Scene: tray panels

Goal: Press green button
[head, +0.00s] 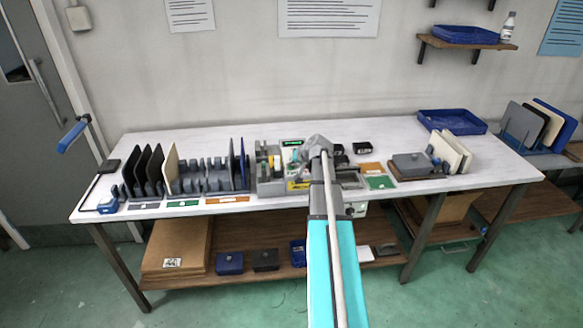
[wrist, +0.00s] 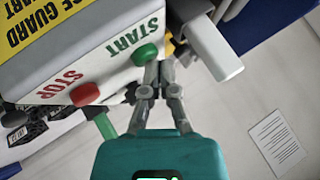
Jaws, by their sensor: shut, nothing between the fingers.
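The green button (wrist: 145,54) sticks out from the white panel of a machine beside the word START in the wrist view. A red button (wrist: 84,95) sits beside the word STOP on the same panel (wrist: 112,65). My gripper (wrist: 158,66) is shut and empty, its fingertips right by the lower edge of the green button. I cannot tell whether they touch it. In the head view my arm reaches over the table to the machine (head: 268,185), and my arm's end hides the buttons.
A grey bar with a pale end (wrist: 215,60) juts out close to the right of my fingertips. On the white table (head: 400,130), racks of upright panels (head: 170,170) stand left of the machine. A grey box (head: 412,163) and a blue tray (head: 452,121) are to the right.

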